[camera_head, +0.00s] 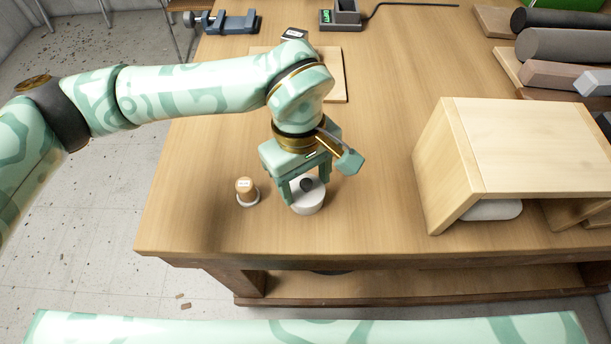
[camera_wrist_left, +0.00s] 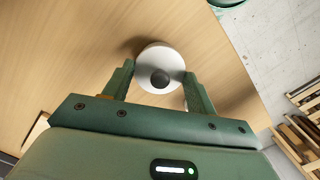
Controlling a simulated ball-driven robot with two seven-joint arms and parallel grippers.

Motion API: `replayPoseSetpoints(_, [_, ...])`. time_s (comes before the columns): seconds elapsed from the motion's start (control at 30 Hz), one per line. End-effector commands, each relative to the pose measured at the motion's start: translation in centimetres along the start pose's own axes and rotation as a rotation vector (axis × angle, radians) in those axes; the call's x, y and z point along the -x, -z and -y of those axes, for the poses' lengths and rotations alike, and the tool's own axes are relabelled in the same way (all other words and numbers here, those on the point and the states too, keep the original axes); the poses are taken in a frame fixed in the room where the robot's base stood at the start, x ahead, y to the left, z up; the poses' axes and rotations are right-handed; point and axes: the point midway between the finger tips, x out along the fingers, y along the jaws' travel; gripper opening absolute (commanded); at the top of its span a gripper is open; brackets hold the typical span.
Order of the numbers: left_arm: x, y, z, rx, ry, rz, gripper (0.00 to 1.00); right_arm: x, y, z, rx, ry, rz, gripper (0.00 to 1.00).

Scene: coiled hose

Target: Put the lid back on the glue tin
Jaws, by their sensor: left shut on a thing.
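A white round lid with a dark round knob (camera_head: 307,185) is between the fingers of my left gripper (camera_head: 306,188). The white body beneath it, which looks like the glue tin (camera_head: 307,208), stands upright near the front edge of the bench. The lid also shows from above in the left wrist view (camera_wrist_left: 161,56), with the fingers (camera_wrist_left: 158,72) on either side of it. My left gripper is shut on the lid. The seam between lid and tin is hidden, so I cannot tell whether they touch. My right gripper is not in view.
A small brown cylinder on a pale round base (camera_head: 246,190) stands just left of the tin. A wooden box (camera_head: 442,160) stands on the right. A vise (camera_head: 225,22) and a grey device with a green display (camera_head: 341,17) are at the back. The bench middle is mostly clear.

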Motion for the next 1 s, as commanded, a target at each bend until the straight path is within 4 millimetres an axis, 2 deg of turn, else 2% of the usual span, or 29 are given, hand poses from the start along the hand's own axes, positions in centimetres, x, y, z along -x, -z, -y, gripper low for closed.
replayPoseSetpoints(0.93, [-0.25,0.05,0.00,0.000,0.000,0.001,0.35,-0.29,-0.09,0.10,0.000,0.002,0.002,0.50])
replayPoseSetpoints(0.97, [-0.25,0.05,0.00,0.000,0.000,0.001,0.60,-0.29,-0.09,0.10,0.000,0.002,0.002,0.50])
replayPoseSetpoints(1.0, [-0.25,0.05,0.00,0.000,0.000,0.001,0.71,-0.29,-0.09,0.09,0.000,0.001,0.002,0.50])
